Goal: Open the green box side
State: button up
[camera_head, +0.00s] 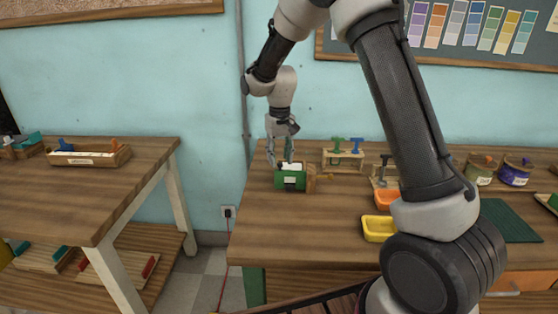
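A small box with a green front side (290,180) stands on the right-hand wooden table, near its left end. My gripper (281,161) points down just above and behind the box's top left part. Its fingers look spread apart with a gap between them. The fingertips are small here, and I cannot tell whether they touch the box.
A wooden rack with green and blue tools (343,157) stands right of the box. Yellow (379,229) and orange (386,198) trays lie farther right, partly behind my arm. Tins (515,172) stand at the far right. Another wooden table (75,195) is at left, across a gap.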

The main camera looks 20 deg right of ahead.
jog(key=shift+f, duration=0.85)
grip_shut()
